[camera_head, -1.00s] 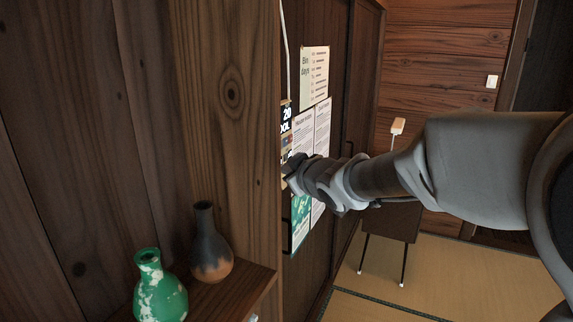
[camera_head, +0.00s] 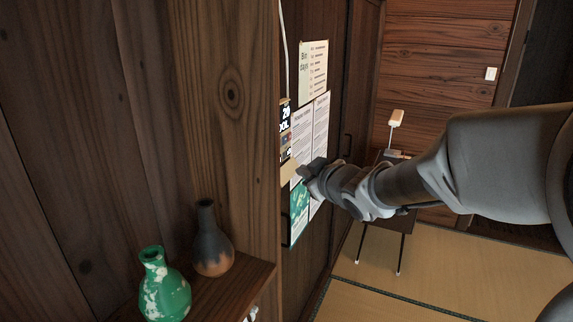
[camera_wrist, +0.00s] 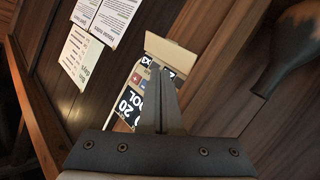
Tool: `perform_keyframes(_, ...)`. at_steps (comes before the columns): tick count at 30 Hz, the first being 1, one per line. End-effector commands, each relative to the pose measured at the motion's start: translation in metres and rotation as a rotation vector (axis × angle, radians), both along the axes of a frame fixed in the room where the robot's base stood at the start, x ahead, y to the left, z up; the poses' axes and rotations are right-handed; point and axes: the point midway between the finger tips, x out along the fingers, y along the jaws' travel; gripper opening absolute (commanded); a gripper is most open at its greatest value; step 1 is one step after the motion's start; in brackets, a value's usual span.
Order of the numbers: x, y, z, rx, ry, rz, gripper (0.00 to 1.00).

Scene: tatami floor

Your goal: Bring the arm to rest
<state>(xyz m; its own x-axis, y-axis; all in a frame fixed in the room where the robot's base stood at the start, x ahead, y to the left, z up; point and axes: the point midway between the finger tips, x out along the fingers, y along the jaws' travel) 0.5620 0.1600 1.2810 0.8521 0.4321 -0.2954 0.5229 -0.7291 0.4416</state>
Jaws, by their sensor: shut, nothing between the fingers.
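My gripper (camera_head: 308,178) reaches from the right toward the wall with the posted papers in the head view. In the wrist view my gripper (camera_wrist: 161,72) is shut, its fingers together with nothing between them. It points at a dark poster (camera_wrist: 128,104) with white lettering and a small tan box-like piece (camera_wrist: 170,52). In the head view the fingertips are small and dark against the papers. I cannot tell there whether they touch the wall.
A green and white vase (camera_head: 165,287) and a dark vase with an orange-brown base (camera_head: 212,245) stand on a wooden shelf (camera_head: 252,283) at lower left. A small dark table (camera_head: 385,222) with a lamp (camera_head: 396,118) stands behind my arm. Tatami floor (camera_head: 450,275) is open at lower right.

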Motion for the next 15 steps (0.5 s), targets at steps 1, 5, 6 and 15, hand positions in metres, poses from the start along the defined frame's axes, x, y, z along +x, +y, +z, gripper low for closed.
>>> perform_keyframes(1,0.0,-0.001,0.0,0.0,0.001,-0.003,0.0)
perform_keyframes(5,-0.006,-0.015,0.004,-0.012,0.02,-0.054,0.0)
perform_keyframes(6,-0.011,-0.024,0.006,-0.019,0.035,-0.088,0.0)
perform_keyframes(15,-0.101,-0.124,0.008,-0.021,0.279,-0.474,0.0)
